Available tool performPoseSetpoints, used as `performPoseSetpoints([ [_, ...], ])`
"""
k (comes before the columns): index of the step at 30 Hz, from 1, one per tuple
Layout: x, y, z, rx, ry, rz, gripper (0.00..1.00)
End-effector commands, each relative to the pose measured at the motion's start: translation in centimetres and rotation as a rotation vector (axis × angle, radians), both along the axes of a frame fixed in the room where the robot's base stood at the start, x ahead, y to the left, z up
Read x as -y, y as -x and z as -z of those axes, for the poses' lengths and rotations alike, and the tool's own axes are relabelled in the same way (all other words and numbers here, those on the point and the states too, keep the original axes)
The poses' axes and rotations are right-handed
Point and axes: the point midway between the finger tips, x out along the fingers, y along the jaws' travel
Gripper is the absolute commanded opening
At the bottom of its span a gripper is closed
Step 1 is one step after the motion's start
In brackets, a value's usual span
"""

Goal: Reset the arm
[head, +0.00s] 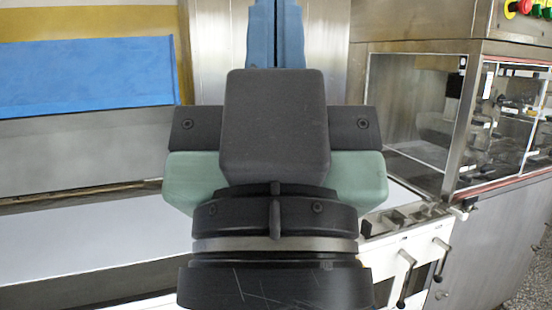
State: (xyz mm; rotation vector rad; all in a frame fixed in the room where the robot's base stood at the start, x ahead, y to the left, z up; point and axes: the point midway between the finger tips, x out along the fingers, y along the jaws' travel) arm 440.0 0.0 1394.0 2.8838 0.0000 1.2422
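My gripper (275,125) fills the middle of the head view, seen from behind. Its dark grey housing has a black crossbar and a pale green block on each side. No object is named by the task.
A machine with clear panels (505,110) stands at the right, with black-handled levers (405,275) low in front of it. A white surface (90,235) lies at the left below a blue panel (90,75).

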Motion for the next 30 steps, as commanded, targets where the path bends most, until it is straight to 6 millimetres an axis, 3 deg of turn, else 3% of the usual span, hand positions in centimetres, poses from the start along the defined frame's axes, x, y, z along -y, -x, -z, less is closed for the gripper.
performPoseSetpoints([
  [1, 0.0, 0.0, -3.3, -0.001, 0.0, 0.0, 0.0],
  [3, 0.0, 0.0, -5.5, -0.001, -0.001, -0.001, 0.0],
  [9, 0.0, 0.0, -11.0, -0.001, 0.0, -0.001, 0.0],
  [12, 0.0, 0.0, -12.7, -0.002, 0.0, -0.001, 0.0],
  [17, 0.0, -0.1, -13.8, -0.002, 0.0, -0.001, 0.0],
  [30, 0.0, 0.0, -13.6, -0.001, 0.0, -0.001, 0.0],
])
